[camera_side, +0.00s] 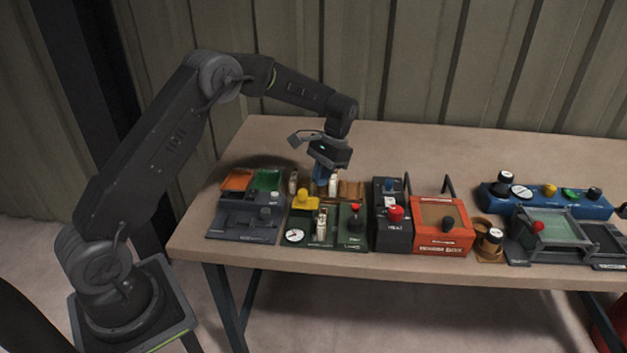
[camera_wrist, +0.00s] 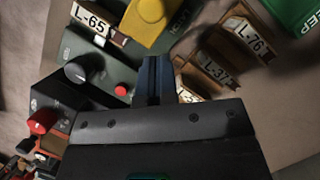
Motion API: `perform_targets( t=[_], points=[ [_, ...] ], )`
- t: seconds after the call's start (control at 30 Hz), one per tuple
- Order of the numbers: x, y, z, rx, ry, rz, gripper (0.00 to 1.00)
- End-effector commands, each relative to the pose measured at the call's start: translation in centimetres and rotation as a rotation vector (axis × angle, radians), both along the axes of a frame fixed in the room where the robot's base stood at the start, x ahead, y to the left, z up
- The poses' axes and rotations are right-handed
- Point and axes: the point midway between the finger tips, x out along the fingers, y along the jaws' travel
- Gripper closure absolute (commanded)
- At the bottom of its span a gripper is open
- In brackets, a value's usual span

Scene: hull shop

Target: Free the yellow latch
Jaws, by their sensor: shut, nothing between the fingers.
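The yellow latch (camera_side: 303,198) sits on a dark green panel, left of my gripper in the side view. In the wrist view its rounded yellow body (camera_wrist: 152,22) is at the top, cut off by the frame edge. My gripper (camera_side: 320,183) points down over the row of devices, just behind and to the right of the latch. Its blue fingers (camera_wrist: 154,78) are together and empty, and look apart from the latch. The underside of the latch and its seating are hidden.
White tags L-65 (camera_wrist: 98,22), L-37 (camera_wrist: 215,69) and L-76 (camera_wrist: 250,38) stand close around the fingers. A red button (camera_wrist: 121,90) and a black knob (camera_wrist: 76,73) are nearby. An orange-red box (camera_side: 442,237) stands farther right. The table's back strip is clear.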

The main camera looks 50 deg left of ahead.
Motion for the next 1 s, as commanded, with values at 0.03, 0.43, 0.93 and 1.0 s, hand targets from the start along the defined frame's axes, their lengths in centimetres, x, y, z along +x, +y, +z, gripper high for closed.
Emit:
perform_targets(
  t=[0.03,0.43,0.93,1.0],
  points=[
    [-0.6,0.0,0.0,0.000,0.004,0.000,1.00],
    [-2.5,0.0,-0.2,0.000,0.003,0.000,1.00],
    [-4.1,0.8,-0.2,0.000,0.005,0.000,1.00],
    [-4.2,0.9,-0.2,0.000,0.006,-0.001,1.00]
  ],
)
